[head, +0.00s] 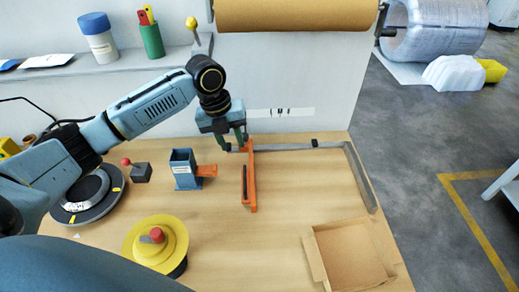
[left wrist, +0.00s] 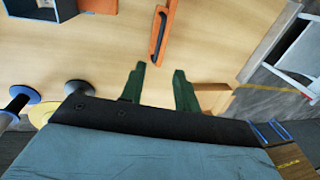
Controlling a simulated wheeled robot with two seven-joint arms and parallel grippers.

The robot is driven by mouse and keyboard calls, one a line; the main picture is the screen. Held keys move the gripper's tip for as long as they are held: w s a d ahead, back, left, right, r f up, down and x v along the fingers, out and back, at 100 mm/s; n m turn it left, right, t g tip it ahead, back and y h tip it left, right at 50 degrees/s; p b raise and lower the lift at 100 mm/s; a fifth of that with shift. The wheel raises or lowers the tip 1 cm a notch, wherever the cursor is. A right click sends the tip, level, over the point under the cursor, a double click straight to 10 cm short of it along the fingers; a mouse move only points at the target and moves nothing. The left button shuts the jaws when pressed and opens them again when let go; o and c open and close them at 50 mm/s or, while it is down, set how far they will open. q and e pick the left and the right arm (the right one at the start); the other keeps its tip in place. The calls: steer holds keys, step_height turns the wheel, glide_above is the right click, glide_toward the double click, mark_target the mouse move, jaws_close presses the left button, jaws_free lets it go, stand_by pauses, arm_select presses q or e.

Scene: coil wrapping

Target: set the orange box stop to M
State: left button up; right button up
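The orange box stop (head: 250,187) is a long bar with a dark handle strip, lying on the wooden table, with an upright orange piece at its back end by the grey rail (head: 290,146). It also shows in the left wrist view (left wrist: 164,32). My left gripper (head: 234,142) is just left of the upright piece; whether they touch I cannot tell. In the left wrist view its green fingers (left wrist: 159,88) are apart with nothing visible between them. A white strip with dark letters (head: 281,112) is on the panel behind; the letters are too small to read surely. My right gripper is out of view.
A blue holder with an orange part (head: 184,170) stands left of the stop. A yellow spool (head: 156,243) is at the front left, an open cardboard box (head: 350,252) at the front right. A brown paper roll (head: 295,12) hangs above.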

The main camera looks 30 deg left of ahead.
arm_select(q)
glide_toward(244, 177)
steer(key=x, duration=0.6)
steer(key=shift+d+f, duration=0.1)
steer(key=shift+f, duration=0.1)
steer(key=shift+w+d+f, duration=0.1)
steer(key=shift+f, duration=0.55)
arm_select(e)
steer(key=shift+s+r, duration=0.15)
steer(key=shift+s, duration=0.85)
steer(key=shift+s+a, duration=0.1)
arm_select(q)
steer(key=shift+c, duration=0.6)
jaws_close()
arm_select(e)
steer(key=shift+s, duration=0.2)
